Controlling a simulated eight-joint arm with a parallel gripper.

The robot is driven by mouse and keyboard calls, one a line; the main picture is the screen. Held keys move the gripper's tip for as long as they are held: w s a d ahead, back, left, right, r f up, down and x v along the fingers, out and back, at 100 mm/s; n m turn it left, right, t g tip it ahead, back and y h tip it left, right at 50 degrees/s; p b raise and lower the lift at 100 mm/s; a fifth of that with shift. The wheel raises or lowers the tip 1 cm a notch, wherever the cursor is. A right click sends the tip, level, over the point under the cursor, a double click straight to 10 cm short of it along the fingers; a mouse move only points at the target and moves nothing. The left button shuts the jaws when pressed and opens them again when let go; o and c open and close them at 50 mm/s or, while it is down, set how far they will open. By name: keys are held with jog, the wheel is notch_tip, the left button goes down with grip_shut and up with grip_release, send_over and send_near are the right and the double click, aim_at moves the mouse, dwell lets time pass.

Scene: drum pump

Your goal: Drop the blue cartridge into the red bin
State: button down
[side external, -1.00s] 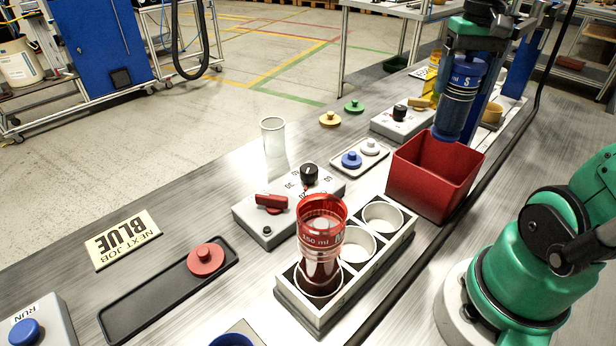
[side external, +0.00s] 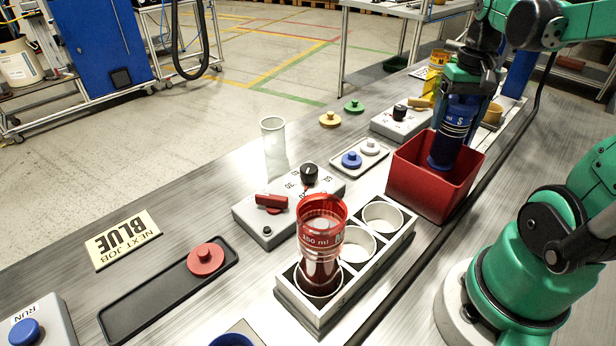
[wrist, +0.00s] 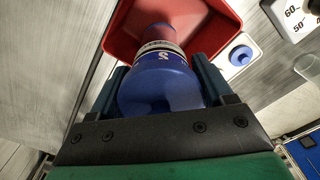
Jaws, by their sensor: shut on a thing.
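The blue cartridge (side external: 452,138) is upright in my gripper (side external: 463,92), its lower end down inside the mouth of the red bin (side external: 424,186). My gripper is shut on the cartridge's upper part, above the bin's rim. In the wrist view, the cartridge's blue top (wrist: 160,88) sits between the two fingers (wrist: 165,85), and the red bin (wrist: 122,38) opens beyond it.
A white rack (side external: 318,316) with a red cartridge (side external: 320,240) stands in front of the bin. A grey box with a black knob (side external: 309,173), a clear beaker (side external: 273,145) and a tray of lids (side external: 366,152) stand left of it. A "NEXT JOB BLUE" card (side external: 124,239) lies at the left.

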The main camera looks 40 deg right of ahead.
grip_release()
jog(key=shift+r, duration=2.85)
jog(key=w+a+f+n+t, duration=0.3)
jog(key=a+n, duration=0.1)
jog(key=a, duration=0.5)
jog(key=w+a+f+n+t, duration=0.3)
jog(key=w+a+n+t, duration=0.1)
jog(key=a, duration=0.5)
jog(key=shift+w+n, duration=0.2)
jog(key=shift+n, duration=0.2)
